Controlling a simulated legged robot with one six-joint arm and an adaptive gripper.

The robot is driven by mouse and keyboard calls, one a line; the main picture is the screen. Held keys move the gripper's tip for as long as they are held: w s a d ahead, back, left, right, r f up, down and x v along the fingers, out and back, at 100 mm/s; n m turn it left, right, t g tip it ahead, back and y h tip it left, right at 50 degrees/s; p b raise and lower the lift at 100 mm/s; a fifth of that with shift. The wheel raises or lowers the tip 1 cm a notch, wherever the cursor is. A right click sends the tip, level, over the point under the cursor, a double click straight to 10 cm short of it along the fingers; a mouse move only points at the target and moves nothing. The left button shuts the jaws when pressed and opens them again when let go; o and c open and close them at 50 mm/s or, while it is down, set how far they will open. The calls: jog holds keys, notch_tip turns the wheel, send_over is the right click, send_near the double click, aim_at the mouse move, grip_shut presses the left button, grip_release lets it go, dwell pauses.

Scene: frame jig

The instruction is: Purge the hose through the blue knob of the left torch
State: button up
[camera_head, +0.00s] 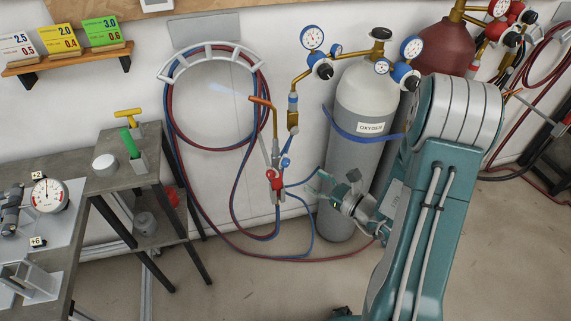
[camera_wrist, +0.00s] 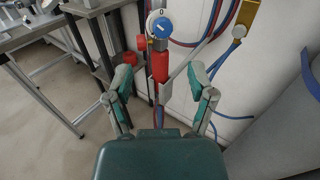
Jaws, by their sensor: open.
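The left torch (camera_head: 274,140), with a copper-coloured tip, hangs upright by the wall left of the oxygen cylinder. Its blue knob (camera_head: 286,162) sits on the right of its body, above a red knob (camera_head: 270,187). In the wrist view the blue knob (camera_wrist: 160,26) faces me under a white face marked 0, above a red part (camera_wrist: 161,73). A pale bluish streak shows left of the torch tip. My gripper (camera_head: 326,188) is right of the torch. Its open fingers (camera_wrist: 161,80) show empty in the wrist view, below the blue knob and apart from it.
The grey oxygen cylinder (camera_head: 357,165) with gauges stands behind my arm. Red and blue hoses (camera_head: 168,130) coil on a wall rack and run down to the floor. A side table (camera_head: 110,180) stands left. A red cylinder (camera_head: 444,47) stands at the back right.

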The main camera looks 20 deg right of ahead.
aim_at(288, 164)
jog(key=x, duration=0.8)
jog(key=shift+w, duration=0.2)
jog(key=shift+w+a, duration=0.45)
jog(key=shift+a, duration=0.05)
jog(key=shift+d, duration=0.35)
grip_shut()
jog(key=shift+a, duration=0.1)
